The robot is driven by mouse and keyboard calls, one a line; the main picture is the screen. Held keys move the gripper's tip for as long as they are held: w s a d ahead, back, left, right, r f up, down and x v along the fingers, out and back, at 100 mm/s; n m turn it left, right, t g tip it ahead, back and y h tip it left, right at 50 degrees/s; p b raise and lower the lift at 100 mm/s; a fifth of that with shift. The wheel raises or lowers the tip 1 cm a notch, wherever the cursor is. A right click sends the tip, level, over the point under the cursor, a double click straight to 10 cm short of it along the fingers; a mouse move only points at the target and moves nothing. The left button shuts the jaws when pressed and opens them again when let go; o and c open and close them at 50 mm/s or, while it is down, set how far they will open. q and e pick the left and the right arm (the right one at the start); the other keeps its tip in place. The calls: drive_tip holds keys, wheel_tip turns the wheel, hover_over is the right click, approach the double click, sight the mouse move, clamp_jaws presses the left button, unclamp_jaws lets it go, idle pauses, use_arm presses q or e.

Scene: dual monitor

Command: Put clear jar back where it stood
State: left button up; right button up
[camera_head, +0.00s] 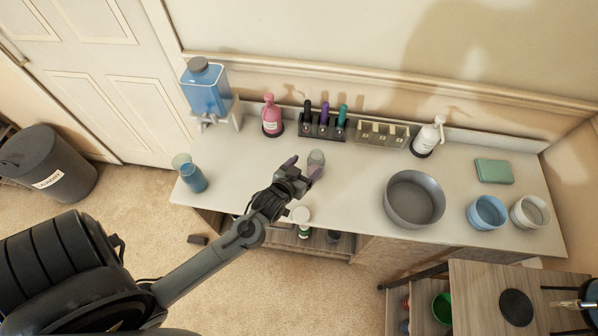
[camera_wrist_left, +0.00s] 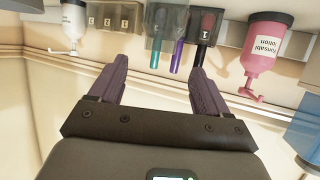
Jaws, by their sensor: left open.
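My right gripper is not in view.
Along the wall stand a blue dispenser (camera_head: 206,90), pink bottle (camera_head: 271,117), marker holder (camera_head: 322,127), clear compartment box (camera_head: 381,135) and white pump bottle (camera_head: 428,138). Blue cup (camera_head: 194,179) is left; grey basin (camera_head: 414,199) and bowls (camera_head: 487,212) are right. Counter between cup and gripper is free.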

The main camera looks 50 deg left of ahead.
use_arm(q)
drive_tip(key=s+d+m+g+h, duration=0.1)
drive_tip(key=s+d+g, duration=0.2)
drive_tip(key=s, duration=0.3)
drive_tip(key=s+d+r+m+g+h, duration=0.1)
drive_tip(key=s+d+m+g, duration=0.1)
drive_tip(key=s, duration=0.5)
drive_tip(key=s+d+r+m+g+h, duration=0.1)
drive_tip(key=s+d+m+g, duration=0.1)
drive_tip(key=s+d+g, duration=0.2)
drive_tip(key=s+d, duration=0.1)
drive_tip(key=s, duration=0.1)
drive_tip(key=shift+s+d+g+h, duration=0.2)
drive_tip(key=shift+s+g+h, duration=0.1)
drive_tip(key=shift+h, duration=0.1)
wheel_tip(320, 180, up, 21)
drive_tip(key=p, duration=2.1)
drive_tip(key=shift+f, duration=0.1)
